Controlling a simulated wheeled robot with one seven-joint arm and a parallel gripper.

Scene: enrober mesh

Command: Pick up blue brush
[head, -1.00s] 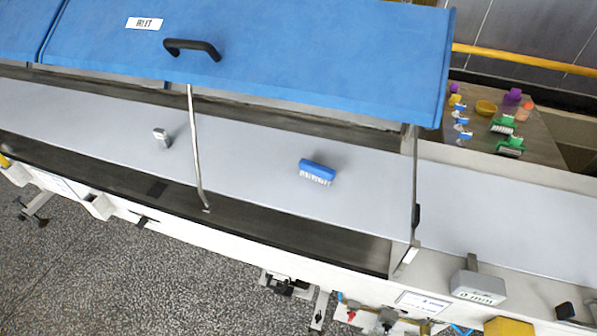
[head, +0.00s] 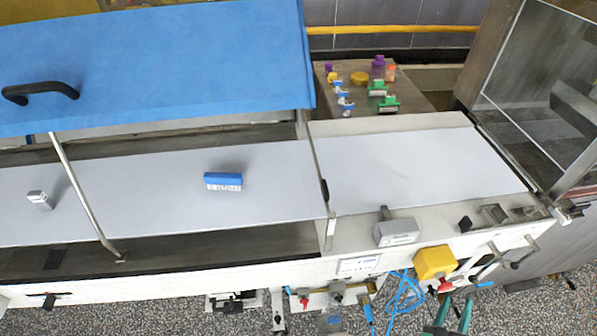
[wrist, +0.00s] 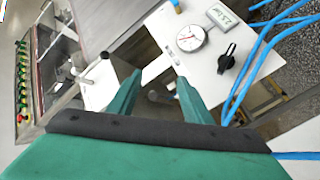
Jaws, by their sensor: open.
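The blue brush (head: 223,181) has a blue block back and pale bristles on its near side. It lies on the grey belt (head: 270,205) under the raised blue lid (head: 190,60). My gripper (head: 455,303) shows green fingertips at the bottom edge of the head view, well to the right of the brush and nearer, apart from it. In the wrist view my gripper (wrist: 160,77) is open with nothing between the fingers. The brush cannot be made out in the wrist view.
A small grey block (head: 40,199) lies left on the belt, near the metal lid strut (head: 80,190). A grey box (head: 396,232), a yellow box (head: 435,262) and blue hoses (head: 402,293) line the front. A brown table (head: 350,112) behind holds several small coloured items.

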